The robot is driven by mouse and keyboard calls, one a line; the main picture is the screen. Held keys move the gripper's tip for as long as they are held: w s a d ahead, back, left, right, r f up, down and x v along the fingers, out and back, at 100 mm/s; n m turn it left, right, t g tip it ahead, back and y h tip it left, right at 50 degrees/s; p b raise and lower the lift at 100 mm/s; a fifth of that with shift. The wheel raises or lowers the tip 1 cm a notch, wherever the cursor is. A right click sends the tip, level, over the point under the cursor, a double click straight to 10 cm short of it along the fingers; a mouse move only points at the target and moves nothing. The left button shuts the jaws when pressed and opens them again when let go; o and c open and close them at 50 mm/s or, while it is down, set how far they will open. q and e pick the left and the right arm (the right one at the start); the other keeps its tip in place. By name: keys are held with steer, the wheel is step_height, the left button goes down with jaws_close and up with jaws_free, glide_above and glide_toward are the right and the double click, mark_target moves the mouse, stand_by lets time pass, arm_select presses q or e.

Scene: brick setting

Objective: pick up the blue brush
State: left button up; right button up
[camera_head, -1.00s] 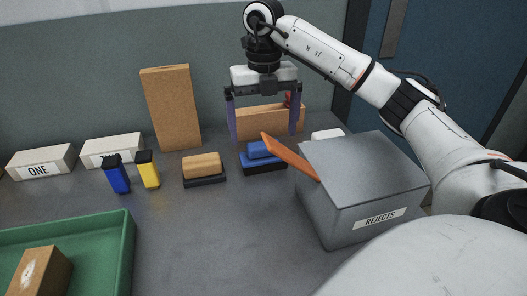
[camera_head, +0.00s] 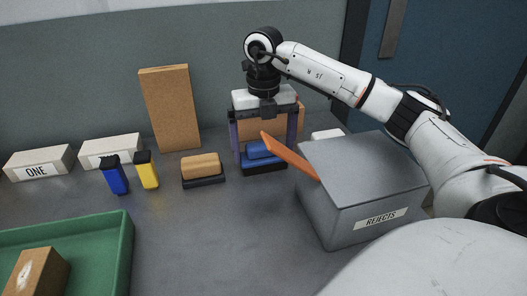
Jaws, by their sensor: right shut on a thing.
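The blue brush (camera_head: 258,150), a blue block on a darker base, lies flat on the grey table, left of the grey box. My right gripper (camera_head: 264,156) points straight down over it, with one finger at each side. It is shut on the brush, which still rests at table level. The orange piece in front hides part of the brush's right end and of the right finger. A similar brush with a tan top (camera_head: 202,167) lies to its left. My left gripper is out of view.
A grey REJECTS box (camera_head: 345,205) with an orange piece (camera_head: 290,155) leaning at its left edge stands close by on the right. A wooden box (camera_head: 284,121) is behind. A tall brown block (camera_head: 170,108), blue (camera_head: 115,177) and yellow (camera_head: 147,171) items and a green tray (camera_head: 122,245) are left.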

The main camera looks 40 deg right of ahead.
mark_target(263, 144)
steer(key=shift+r, duration=0.15)
step_height(263, 144, up, 9)
steer(key=shift+f+p, duration=0.1)
steer(key=shift+p, duration=0.95)
steer(key=shift+r, duration=0.5)
